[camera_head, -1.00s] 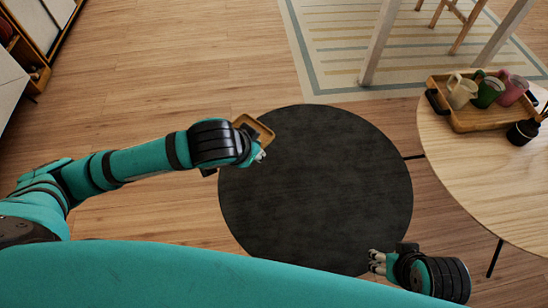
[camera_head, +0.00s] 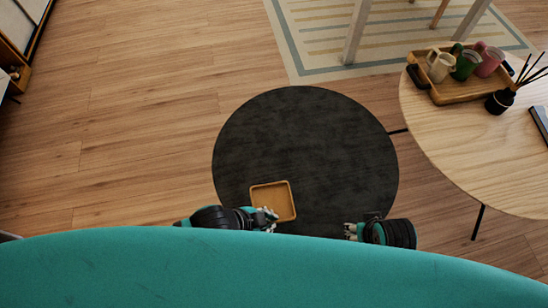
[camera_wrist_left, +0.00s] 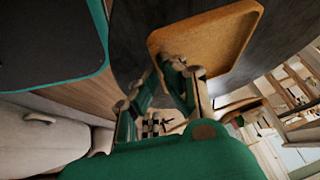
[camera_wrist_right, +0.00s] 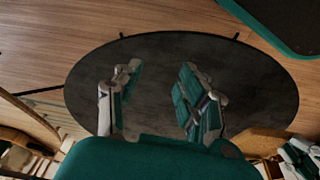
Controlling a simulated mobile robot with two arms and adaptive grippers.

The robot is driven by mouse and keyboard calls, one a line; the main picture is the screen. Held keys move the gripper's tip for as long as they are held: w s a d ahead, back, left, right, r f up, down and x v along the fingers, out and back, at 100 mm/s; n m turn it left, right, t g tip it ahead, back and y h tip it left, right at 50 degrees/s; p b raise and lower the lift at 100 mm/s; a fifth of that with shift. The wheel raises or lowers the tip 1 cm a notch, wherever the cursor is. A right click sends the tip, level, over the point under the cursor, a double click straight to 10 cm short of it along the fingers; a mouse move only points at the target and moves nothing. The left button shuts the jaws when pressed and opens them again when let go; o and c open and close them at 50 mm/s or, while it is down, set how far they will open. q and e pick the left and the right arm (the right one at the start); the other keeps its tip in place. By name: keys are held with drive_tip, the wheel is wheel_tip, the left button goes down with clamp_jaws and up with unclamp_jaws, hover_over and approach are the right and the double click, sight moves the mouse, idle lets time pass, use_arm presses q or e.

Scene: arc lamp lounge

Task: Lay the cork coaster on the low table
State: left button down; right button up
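The cork coaster (camera_head: 283,198) is a square tan piece with a raised rim. It shows over the near left part of the dark round low table (camera_head: 320,130) in the head view. My left gripper (camera_head: 268,214) is shut on its near edge. In the left wrist view the coaster (camera_wrist_left: 212,42) extends beyond the fingertips (camera_wrist_left: 181,75). I cannot tell whether it touches the tabletop. My right gripper (camera_head: 353,231) is at the near right edge of the low table. Its fingers (camera_wrist_right: 160,85) are apart and empty in the right wrist view.
A round wooden table (camera_head: 455,140) stands to the right, with a wooden tray (camera_head: 452,92) of mugs, a black reed diffuser (camera_head: 499,102) and a dark flat object (camera_head: 541,122). A striped rug (camera_head: 320,40) lies behind. The rest of the dark tabletop is clear.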

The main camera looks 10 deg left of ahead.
sight(264, 186)
use_arm(q)
drive_tip(key=shift+w+a, duration=0.15)
drive_tip(key=shift+a, duration=0.15)
use_arm(e)
drive_tip(key=shift+f, duration=0.25)
use_arm(q)
drive_tip(key=w, duration=0.3)
drive_tip(key=w+a+f+b, duration=0.1)
drive_tip(key=w, duration=0.2)
drive_tip(key=w+a+b, duration=0.1)
drive_tip(key=w, duration=0.3)
drive_tip(key=shift+f, duration=0.2)
drive_tip(key=w, duration=0.1)
drive_tip(key=w+b, duration=0.1)
drive_tip(key=w, duration=0.2)
drive_tip(key=shift+w+a+f+b, duration=0.15)
drive_tip(key=shift+w+a+b, duration=0.15)
drive_tip(key=shift+w+a, duration=0.1)
drive_tip(key=shift+w, duration=0.2)
drive_tip(key=shift+w+a+f, duration=0.1)
drive_tip(key=shift+f, duration=0.1)
drive_tip(key=shift+f+b, duration=0.55)
drive_tip(key=shift+f, duration=0.95)
use_arm(e)
wheel_tip(264, 186, up, 7)
drive_tip(key=w+t, duration=0.1)
drive_tip(key=t, duration=0.1)
drive_tip(key=shift+a, duration=0.25)
